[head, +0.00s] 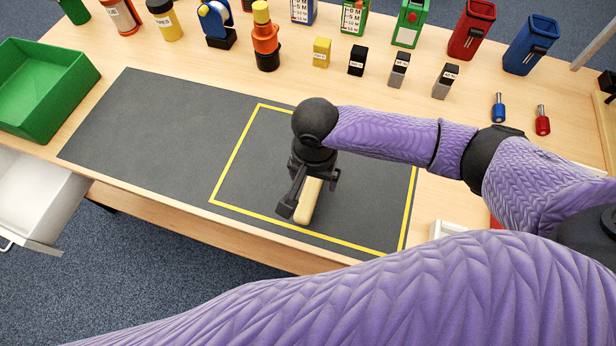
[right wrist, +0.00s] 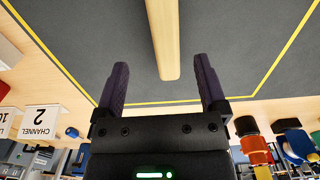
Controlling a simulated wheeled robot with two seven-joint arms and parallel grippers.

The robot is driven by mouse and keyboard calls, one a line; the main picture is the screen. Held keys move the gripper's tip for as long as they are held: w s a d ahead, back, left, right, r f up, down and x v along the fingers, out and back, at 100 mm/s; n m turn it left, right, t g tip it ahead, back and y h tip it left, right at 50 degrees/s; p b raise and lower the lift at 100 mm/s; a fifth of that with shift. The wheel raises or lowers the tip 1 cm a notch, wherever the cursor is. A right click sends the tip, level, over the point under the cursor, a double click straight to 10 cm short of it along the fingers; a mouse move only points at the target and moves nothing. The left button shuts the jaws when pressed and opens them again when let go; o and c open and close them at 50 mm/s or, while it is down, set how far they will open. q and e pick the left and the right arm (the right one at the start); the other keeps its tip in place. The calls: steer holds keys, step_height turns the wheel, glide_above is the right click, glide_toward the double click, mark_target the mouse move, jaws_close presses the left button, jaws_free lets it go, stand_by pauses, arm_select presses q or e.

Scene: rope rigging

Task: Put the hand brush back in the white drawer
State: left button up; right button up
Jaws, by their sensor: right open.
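The hand brush shows as a pale wooden handle (head: 306,207) lying on the dark mat, inside the yellow outline. The handle also shows in the right wrist view (right wrist: 162,38); bristles are not visible. My right gripper (head: 309,194) is over the handle, pointing down, with its fingers apart. In the right wrist view the handle's end lies between the two fingers (right wrist: 162,75), with a gap on both sides. The white drawer (head: 62,212) stands pulled out at the left, below the table edge; its visible inside looks empty. My left gripper is not in view.
A green bin (head: 45,118) stands at the table's left. Several bottles, small labelled blocks and coloured holders line the back. A blue screwdriver-like tool (head: 499,108) and a red one (head: 542,121) stand at the right. The mat's left part (head: 155,135) is clear.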

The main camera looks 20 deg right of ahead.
mark_target(310, 192)
steer(key=f+b, duration=0.1)
steer(key=f, duration=0.3)
steer(key=f+b, duration=0.2)
steer(key=f, duration=0.1)
steer(key=shift+w+a+f+b, duration=0.2)
steer(key=shift+f+b, duration=0.1)
steer(key=shift+f, duration=0.05)
steer(key=shift+r, duration=0.1)
jaws_close()
